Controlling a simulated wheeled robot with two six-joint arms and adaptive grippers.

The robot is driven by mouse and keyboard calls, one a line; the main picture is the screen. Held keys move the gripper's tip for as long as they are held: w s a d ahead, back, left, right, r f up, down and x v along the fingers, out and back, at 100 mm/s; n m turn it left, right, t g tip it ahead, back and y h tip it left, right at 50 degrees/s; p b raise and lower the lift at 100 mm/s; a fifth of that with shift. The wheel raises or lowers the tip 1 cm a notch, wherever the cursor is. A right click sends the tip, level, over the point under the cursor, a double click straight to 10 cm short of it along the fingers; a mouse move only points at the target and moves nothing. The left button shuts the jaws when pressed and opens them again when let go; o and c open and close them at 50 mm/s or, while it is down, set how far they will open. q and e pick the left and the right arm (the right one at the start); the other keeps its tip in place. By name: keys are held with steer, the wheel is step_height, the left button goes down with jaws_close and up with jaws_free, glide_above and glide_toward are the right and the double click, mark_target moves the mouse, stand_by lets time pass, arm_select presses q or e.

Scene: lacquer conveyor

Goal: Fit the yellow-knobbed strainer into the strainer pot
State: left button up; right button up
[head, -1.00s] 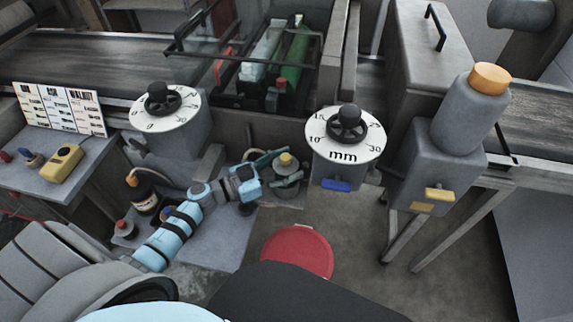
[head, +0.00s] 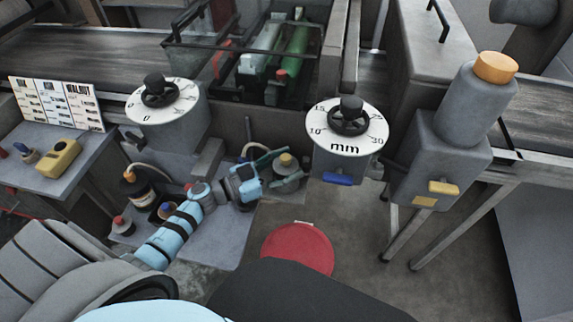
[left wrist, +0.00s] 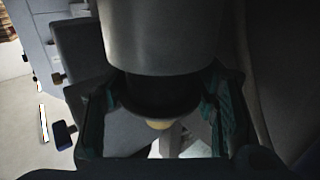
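The yellow knob (head: 286,159) tops a grey round piece (head: 289,173) on the low surface in the middle of the head view. My left gripper (head: 280,168) reaches in from the left, its teal fingers apart, one on the far side of the knob and one on the near side. In the left wrist view the yellow knob (left wrist: 158,124) shows between the spread fingers (left wrist: 160,130), with no contact visible. I cannot tell the strainer from the strainer pot here, nor whether one sits in the other. My right gripper is not in view.
A brown bottle (head: 138,186) and small red-capped jar (head: 122,225) stand left of my arm. The mm dial (head: 345,128) and a grey machine with an orange cap (head: 496,68) stand to the right. A red round seat (head: 297,250) is in front.

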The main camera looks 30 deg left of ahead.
arm_select(q)
steer(key=o, duration=0.4)
steer(key=shift+o, duration=0.2)
step_height(320, 180, up, 10)
steer(key=shift+r, duration=0.1)
stand_by(0.4)
